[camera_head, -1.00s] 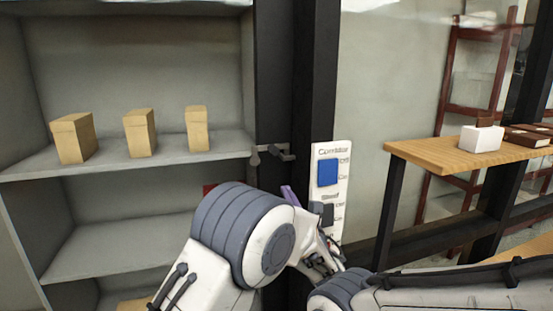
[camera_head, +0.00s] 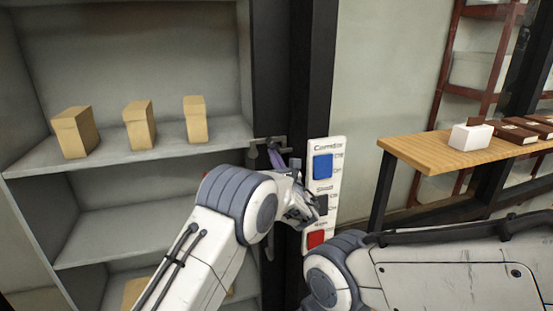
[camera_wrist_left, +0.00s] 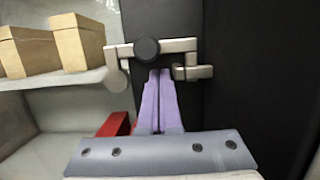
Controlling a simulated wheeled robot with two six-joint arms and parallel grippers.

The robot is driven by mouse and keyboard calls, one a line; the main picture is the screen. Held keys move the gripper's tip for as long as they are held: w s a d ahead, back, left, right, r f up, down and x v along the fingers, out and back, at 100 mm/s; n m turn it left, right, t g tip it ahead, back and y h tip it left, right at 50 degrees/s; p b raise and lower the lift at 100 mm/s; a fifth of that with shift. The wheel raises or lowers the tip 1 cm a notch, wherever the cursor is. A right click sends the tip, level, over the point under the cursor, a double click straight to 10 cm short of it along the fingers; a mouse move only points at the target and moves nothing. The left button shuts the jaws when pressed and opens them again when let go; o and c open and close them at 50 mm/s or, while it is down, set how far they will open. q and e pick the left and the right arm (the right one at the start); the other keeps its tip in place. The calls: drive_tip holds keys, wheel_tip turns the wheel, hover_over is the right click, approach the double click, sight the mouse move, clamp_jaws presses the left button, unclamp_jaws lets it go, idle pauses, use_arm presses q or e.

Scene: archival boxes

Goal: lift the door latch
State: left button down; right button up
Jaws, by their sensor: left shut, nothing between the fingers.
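The door latch (camera_head: 266,141) is a grey metal bar on the dark post at the shelf's right edge. In the left wrist view the latch (camera_wrist_left: 185,46) has a round dark knob at its middle and a bracket at its right. My left gripper (camera_head: 273,150) has purple fingers pointing up. In the left wrist view the fingers (camera_wrist_left: 160,74) are together and empty, with their tips just below the bar and knob. I cannot tell whether they touch. My right arm shows at lower right, but its gripper is not in view.
A white panel (camera_head: 323,188) with blue, dark and red blocks stands right of the post. Cardboard boxes (camera_head: 140,125) stand on the grey shelf. A red object (camera_wrist_left: 114,123) lies behind the fingers. A wooden table (camera_head: 411,150) at right holds a white box and brown boxes.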

sight(259, 135)
use_arm(q)
drive_tip(key=shift+r, duration=0.55)
